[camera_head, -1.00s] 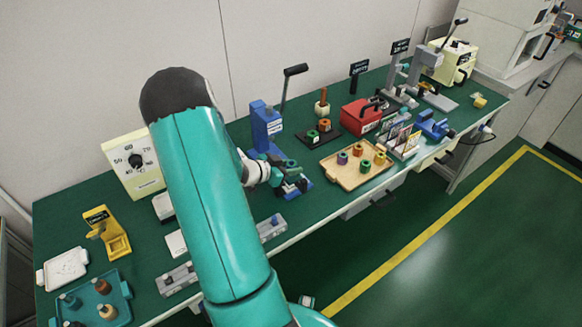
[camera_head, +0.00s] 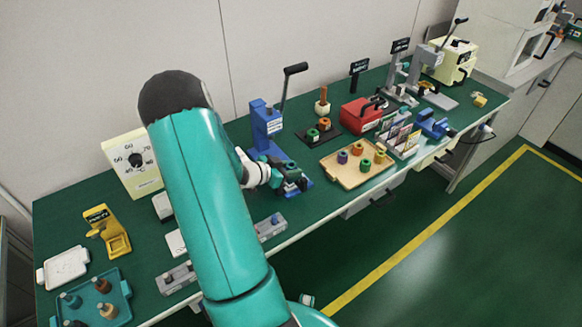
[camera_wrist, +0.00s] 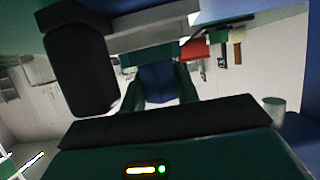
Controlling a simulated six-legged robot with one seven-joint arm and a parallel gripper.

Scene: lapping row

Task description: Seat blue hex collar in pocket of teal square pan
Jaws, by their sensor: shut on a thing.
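My gripper (camera_head: 291,181) is at the front of the blue lever press, low over its base. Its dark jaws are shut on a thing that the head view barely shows. In the wrist view a blue piece (camera_wrist: 158,84) shows between dark green finger-like parts; I cannot tell whether it is the blue hex collar or part of the press behind. A teal square pan (camera_head: 88,301) lies at the lower left of the bench, well away from my gripper. It holds several small brown, orange and teal pieces. No pocket can be made out in it.
The blue press (camera_head: 266,122) with its raised lever stands close behind my gripper. A tan tray (camera_head: 345,178) with several coloured rings lies to the right. A grey rail (camera_head: 178,278) lies along the front edge. A yellow stand (camera_head: 115,240) and white tray (camera_head: 64,267) are at left.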

